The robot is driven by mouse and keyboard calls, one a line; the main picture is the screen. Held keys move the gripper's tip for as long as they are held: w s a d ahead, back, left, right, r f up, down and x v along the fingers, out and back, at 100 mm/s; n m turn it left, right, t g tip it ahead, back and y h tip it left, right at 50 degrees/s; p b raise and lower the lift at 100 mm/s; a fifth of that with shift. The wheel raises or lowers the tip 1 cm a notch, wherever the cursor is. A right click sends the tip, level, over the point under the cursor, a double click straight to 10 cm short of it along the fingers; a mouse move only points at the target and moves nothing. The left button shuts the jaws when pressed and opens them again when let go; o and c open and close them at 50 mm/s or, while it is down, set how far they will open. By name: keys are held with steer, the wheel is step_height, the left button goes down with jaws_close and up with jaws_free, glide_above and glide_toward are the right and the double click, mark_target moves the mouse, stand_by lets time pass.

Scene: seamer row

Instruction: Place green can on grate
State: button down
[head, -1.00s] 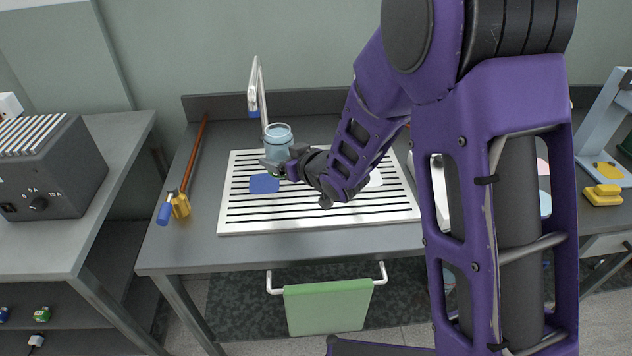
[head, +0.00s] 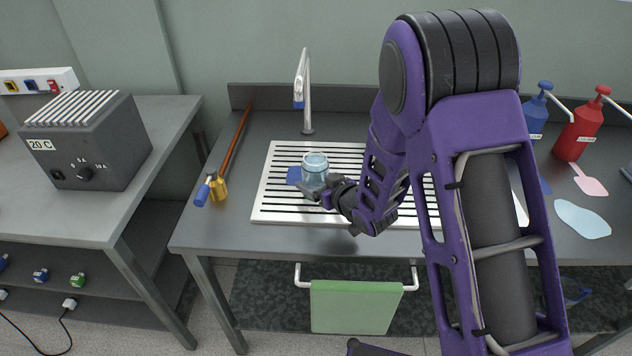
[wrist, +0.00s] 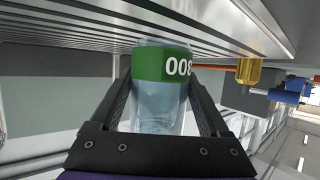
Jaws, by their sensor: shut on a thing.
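The green can is a clear, bluish jar (head: 314,165) with a green label band (wrist: 163,65) numbered 800. My gripper (head: 316,190) is shut on it, with one finger on each side in the wrist view. The jar looks upright in the head view, over the left part of the slatted grate (head: 262,211). In the wrist view its labelled end is close to the slats; I cannot tell whether it touches them. My gripper covers the jar's lower part in the head view.
A blue patch (head: 294,175) lies on the grate just left of the jar. A tap (head: 307,110) stands behind it. A brass-and-blue tool (head: 216,188) lies left of the grate. Blue (head: 537,112) and red (head: 580,128) pump bottles stand at right. My arm hides the grate's right side.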

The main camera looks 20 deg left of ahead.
steer(key=shift+f, duration=0.1)
jaws_free()
steer(key=shift+r, duration=0.25)
steer(key=v, duration=1.2)
steer(key=shift+p, duration=0.3)
steer(key=shift+f, duration=0.1)
